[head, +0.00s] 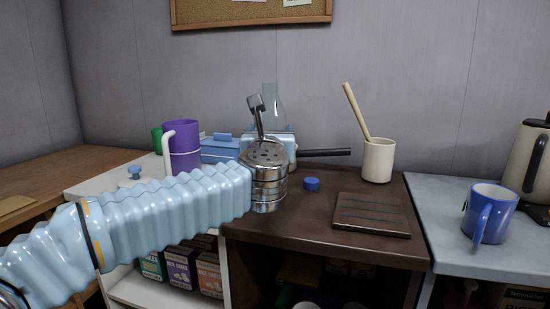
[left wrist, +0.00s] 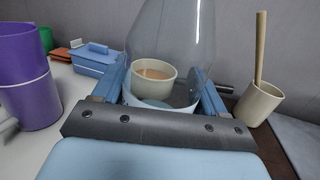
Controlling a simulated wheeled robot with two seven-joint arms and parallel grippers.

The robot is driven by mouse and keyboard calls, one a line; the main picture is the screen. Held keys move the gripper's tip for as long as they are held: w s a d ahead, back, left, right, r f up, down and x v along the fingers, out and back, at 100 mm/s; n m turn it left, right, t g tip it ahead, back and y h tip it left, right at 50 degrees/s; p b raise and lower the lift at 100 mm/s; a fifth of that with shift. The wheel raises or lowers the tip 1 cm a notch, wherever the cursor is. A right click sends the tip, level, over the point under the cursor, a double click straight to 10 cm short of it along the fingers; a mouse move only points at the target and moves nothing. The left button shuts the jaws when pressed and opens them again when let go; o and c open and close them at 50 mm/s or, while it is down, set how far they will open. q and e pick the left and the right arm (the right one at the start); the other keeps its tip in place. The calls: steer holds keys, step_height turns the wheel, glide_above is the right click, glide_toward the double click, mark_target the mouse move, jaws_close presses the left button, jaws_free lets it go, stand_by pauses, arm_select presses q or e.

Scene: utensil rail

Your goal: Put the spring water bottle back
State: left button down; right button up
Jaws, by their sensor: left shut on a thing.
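My left gripper (head: 270,135) is shut on this bottle, with one finger on each side in the left wrist view (left wrist: 163,92). A blue cap (head: 312,184) lies on the dark counter. My right gripper is not in view.
A utensil crock (head: 378,160), slatted board (head: 371,214), purple mug (head: 182,148) and blue box (head: 220,149) are around. A cream cup (left wrist: 152,80) shows through the bottle. A blue mug (head: 489,214) stands right.

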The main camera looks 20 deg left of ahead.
arm_select(q)
steer(key=shift+w+d+f, duration=0.2)
steer(key=shift+w+f, duration=0.25)
steer(key=shift+f, duration=0.2)
steer(key=f, duration=0.2)
steer(key=shift+w+d+f+b, duration=0.1)
steer(key=shift+w+f+b, duration=0.2)
steer(key=shift+w+f, duration=0.05)
steer(key=shift+f, duration=0.45)
steer(key=shift+s+f, duration=0.1)
steer(key=shift+f+b, duration=0.1)
steer(key=shift+b, duration=0.2)
steer(key=shift+c, duration=0.3)
jaws_free()
